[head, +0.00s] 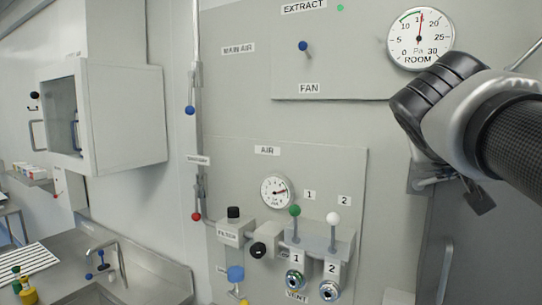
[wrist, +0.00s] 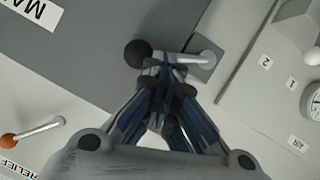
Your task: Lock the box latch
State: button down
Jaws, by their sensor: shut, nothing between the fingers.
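A latch lever with a black ball knob (wrist: 138,53) and a short silver bar sits on a small grey mount (wrist: 205,46) at the edge of a dark grey door or box face (wrist: 105,45). My gripper (wrist: 166,66) is shut and empty. Its fingertips overlap the lever's bar in the wrist view, right of the knob; I cannot tell whether they touch it. In the head view my gripper (head: 478,199) is partly hidden behind my own wrist, in front of the grey box (head: 405,240) at the right. The latch's silver part (head: 432,181) shows beside it there.
Left of the box, the air panel (head: 235,170) carries a gauge (head: 276,190) and levers with green (head: 295,210) and white (head: 333,218) knobs. A room gauge (head: 420,38) is above. An orange-knobbed relief lever (wrist: 8,140) juts out in the wrist view.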

jog(key=shift+s+d+f+m+y+b, duration=0.2)
jog(key=shift+d+f+m+y+b, duration=0.1)
jog(key=shift+m+b, duration=0.2)
dwell(2.0)
jog(key=shift+r, duration=0.1)
jog(key=shift+r+p, duration=0.6)
jog(key=shift+r, duration=0.15)
